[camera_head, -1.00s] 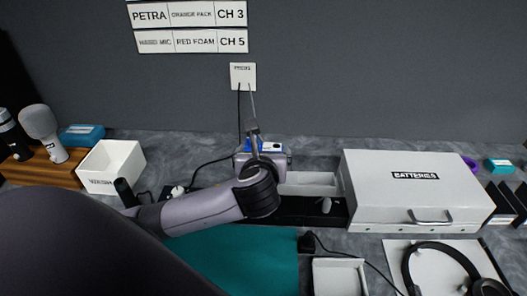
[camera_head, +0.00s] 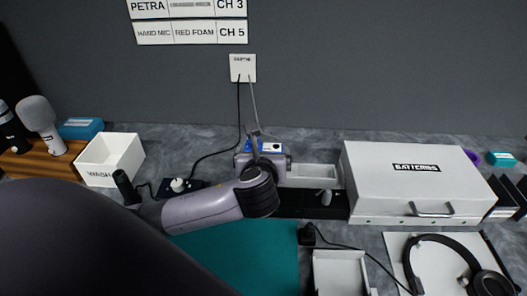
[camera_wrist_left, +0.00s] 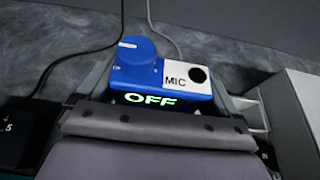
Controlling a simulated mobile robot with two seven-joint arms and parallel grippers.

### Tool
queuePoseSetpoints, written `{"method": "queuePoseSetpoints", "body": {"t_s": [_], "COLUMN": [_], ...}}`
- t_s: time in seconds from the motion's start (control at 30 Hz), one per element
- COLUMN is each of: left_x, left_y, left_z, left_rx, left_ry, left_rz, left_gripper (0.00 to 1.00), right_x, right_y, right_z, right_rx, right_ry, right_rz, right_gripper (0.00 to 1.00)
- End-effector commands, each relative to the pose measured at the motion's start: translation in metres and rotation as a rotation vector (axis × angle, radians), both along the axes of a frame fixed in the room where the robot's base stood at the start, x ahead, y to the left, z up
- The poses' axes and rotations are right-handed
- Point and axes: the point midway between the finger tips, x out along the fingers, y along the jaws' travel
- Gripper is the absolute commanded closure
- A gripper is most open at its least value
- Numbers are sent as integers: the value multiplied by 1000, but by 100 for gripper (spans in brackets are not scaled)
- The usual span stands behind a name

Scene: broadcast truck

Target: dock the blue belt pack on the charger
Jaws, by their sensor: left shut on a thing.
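The blue belt pack (camera_wrist_left: 160,82) fills the middle of the left wrist view, with a blue knob, a white MIC label and a green lit OFF. In the head view only its blue top (camera_head: 262,147) shows above my left gripper (camera_head: 263,164). That gripper is shut on the pack. A long black strip (camera_head: 300,205), perhaps the charger, lies on the counter behind and right of my wrist. The wrist hides part of it. Whether the pack touches it cannot be told. My right gripper is not in view.
A white BATTERIES case (camera_head: 405,180) stands close on the right, with a small open white tray (camera_head: 312,172) beside it. A black box with a white knob (camera_head: 178,186) is left of the gripper. A teal mat (camera_head: 245,250) lies in front, and headphones (camera_head: 452,250) at front right.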

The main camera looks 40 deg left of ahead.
Motion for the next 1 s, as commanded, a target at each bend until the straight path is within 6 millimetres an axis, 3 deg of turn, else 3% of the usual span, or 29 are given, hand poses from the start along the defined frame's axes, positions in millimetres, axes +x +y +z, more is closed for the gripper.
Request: {"method": "queuePoseSetpoints", "body": {"t_s": [0.37, 0.4, 0.73, 1.0], "left_x": [0, 0, -5, -36], "left_y": [0, 0, -4, -23], "left_z": [-9, -8, -6, 9], "left_rx": [3, 2, 0, -2], "left_ry": [-2, -3, 0, -1], "left_rz": [1, 0, -1, -2], "left_gripper": [44, 0, 0, 0], "right_x": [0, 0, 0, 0], "right_y": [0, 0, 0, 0], "right_z": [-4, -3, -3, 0], "right_rx": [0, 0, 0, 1], "right_ry": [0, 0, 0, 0], "right_rz": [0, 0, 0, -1], "right_gripper": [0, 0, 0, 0]}}
